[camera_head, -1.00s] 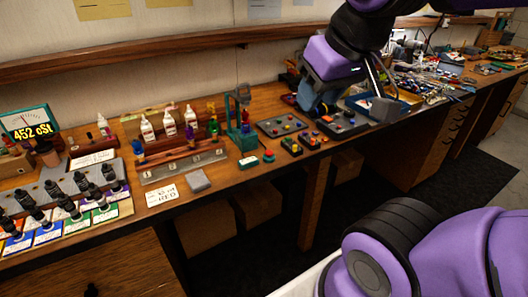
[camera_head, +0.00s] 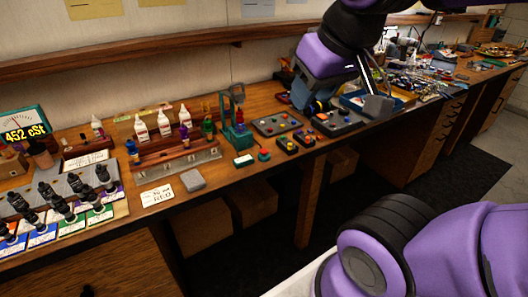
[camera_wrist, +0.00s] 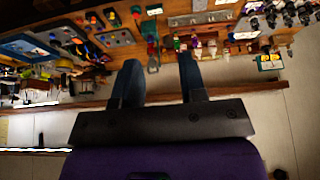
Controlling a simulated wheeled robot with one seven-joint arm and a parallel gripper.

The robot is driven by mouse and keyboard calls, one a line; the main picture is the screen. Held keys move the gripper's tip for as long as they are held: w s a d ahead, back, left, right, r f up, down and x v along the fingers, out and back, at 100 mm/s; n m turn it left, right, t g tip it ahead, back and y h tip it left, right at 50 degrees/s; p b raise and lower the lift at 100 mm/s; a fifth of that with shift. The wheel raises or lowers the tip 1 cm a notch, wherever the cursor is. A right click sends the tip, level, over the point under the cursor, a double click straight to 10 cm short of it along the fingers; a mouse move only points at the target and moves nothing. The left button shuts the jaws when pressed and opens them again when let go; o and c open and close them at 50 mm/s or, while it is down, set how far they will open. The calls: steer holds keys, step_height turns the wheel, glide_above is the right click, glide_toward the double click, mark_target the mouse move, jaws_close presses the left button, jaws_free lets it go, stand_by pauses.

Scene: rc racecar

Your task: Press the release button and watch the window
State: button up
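A teal stand (camera_head: 237,134) stands upright on the bench. In front of it sits a small green box with a red button top (camera_head: 263,155), which may be the release button. A teal-framed display window (camera_head: 24,131) at the far left shows a dial and "452 cSt". My gripper (camera_head: 318,104) hangs over the bench to the right of the stand, near the button panels, apart from the red button. In the wrist view my gripper (camera_wrist: 157,66) has its two dark fingers well apart with nothing between them. The teal stand also shows there (camera_wrist: 152,42).
Two button panels (camera_head: 277,124) (camera_head: 338,123) and a small button box (camera_head: 286,143) lie right of the stand. White bottles (camera_head: 163,123), a long metal rail (camera_head: 178,162), a grey block (camera_head: 192,180) and dark-capped bottles (camera_head: 104,178) lie left. A shelf (camera_head: 150,57) runs above.

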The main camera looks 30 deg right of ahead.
jaws_close()
stand_by(1.8)
